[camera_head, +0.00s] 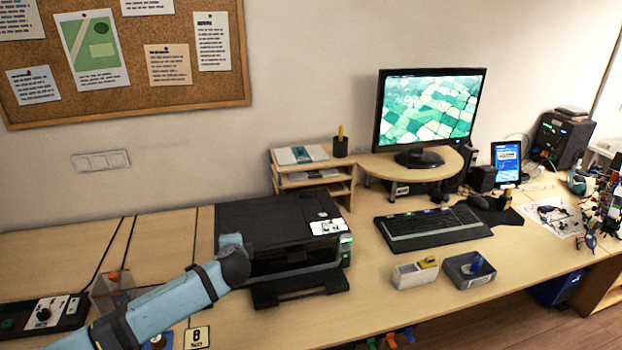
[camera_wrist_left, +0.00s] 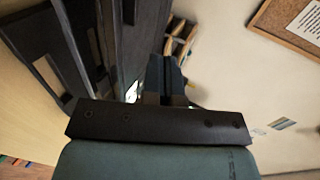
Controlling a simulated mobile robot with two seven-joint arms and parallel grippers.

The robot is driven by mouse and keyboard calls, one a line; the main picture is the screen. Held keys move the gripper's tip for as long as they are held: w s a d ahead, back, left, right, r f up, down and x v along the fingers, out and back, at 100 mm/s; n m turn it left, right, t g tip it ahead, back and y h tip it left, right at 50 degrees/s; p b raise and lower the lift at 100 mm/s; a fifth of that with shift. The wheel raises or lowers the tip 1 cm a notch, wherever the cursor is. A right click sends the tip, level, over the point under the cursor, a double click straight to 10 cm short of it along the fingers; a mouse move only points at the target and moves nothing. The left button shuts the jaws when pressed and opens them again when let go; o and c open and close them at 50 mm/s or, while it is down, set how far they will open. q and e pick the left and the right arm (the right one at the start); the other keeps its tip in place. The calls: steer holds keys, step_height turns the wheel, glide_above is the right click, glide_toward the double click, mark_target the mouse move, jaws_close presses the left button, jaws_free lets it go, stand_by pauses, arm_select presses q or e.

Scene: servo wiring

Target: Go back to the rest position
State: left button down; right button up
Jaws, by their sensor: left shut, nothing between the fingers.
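My left arm (camera_head: 165,300) comes in from the lower left of the head view, light blue with dark bands. Its dark end lies in front of the black printer (camera_head: 290,225), and I cannot make out the fingers there. In the left wrist view my left gripper (camera_wrist_left: 165,65) shows its two dark fingers together, with nothing between them. The printer's dark body (camera_wrist_left: 125,35) fills the area left of the fingers in that view. I cannot tell whether the gripper touches it. My right gripper is in neither view.
A wooden paper shelf (camera_head: 315,188) and a monitor (camera_head: 430,108) stand behind. A keyboard (camera_head: 430,228), a white box (camera_head: 408,276) and a dark tray (camera_head: 468,283) lie to the right. A control box (camera_head: 42,314) sits at the far left.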

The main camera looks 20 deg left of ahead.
arm_select(q)
steer(key=s+d+f+n+g+h+p, duration=0.1)
steer(key=s+d+f+n+h+p, duration=0.1)
steer(key=s+d+f+h, duration=0.6)
steer(key=s+d+f+n+h+p, duration=0.15)
steer(key=s+d+f, duration=0.45)
steer(key=s+d, duration=0.65)
steer(key=s+a+r+n, duration=0.1)
steer(key=s+n, duration=0.4)
steer(key=s, duration=0.8)
steer(key=shift+s+t+h+p, duration=0.2)
steer(key=shift+t+h+p, duration=0.15)
steer(key=shift+t+p, duration=0.1)
